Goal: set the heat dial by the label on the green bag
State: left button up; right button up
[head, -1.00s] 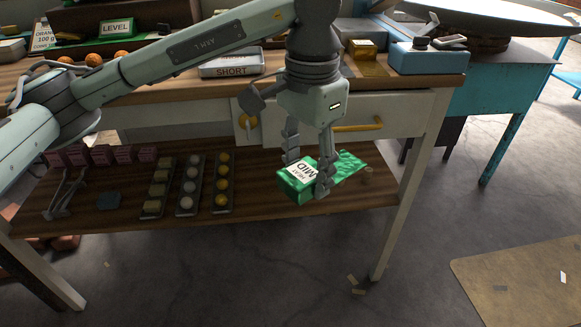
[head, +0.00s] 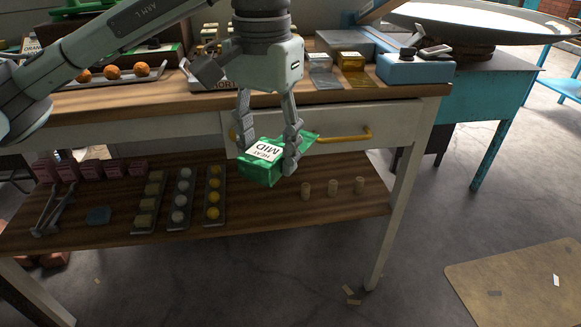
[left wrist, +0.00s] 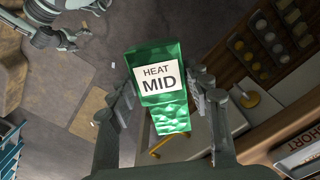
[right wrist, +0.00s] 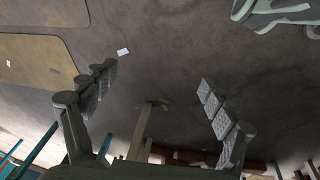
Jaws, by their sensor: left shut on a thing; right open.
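The green bag (head: 262,172) is held between the fingers of my left gripper (head: 268,155), in front of the table's drawer and above the lower shelf. Its white label reads "HEAT MID". In the left wrist view the bag (left wrist: 160,110) faces the camera with the label (left wrist: 162,84) readable, between the fingers of my left gripper (left wrist: 165,105). My right gripper (right wrist: 150,100) is open and empty over bare floor in the right wrist view; it does not show in the head view. I cannot make out a heat dial for certain.
The drawer has a yellow handle (head: 343,134). A blue box (head: 415,70) stands on the table top's right end. Floor to the right is mostly clear, with a tan mat (head: 520,285).

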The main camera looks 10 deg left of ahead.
pick_arm(q)
jog(key=shift+a+r, duration=0.15)
jog(key=shift+r, duration=0.15)
pick_arm(e)
jog(key=w+a+r+n+t+y, duration=0.15)
jog(key=w+a+r, duration=0.25)
jog(key=w+r, duration=0.5)
jog(key=w+a+r+t+y, duration=0.2)
jog(key=w+a+r+y, duration=0.15)
jog(key=w+r, duration=0.45)
jog(key=w+a+r+n+t+y, duration=0.15)
jog(key=w+a+r, duration=0.4)
jog(key=r, duration=0.65)
jog(key=a+r+n+y, duration=0.1)
jog(key=a+r+y, duration=0.15)
jog(key=r, duration=0.65)
jog(key=a+r+n+y, duration=0.2)
jog(key=a+r, duration=0.2)
jog(key=r, duration=0.5)
pick_arm(q)
jog(key=shift+s, duration=0.1)
pick_arm(e)
jog(key=n+g+y, duration=0.3)
jog(key=n, duration=0.3)
send_near(273, 153)
jog(key=x, duration=1.1)
jog(key=shift+a, duration=0.1)
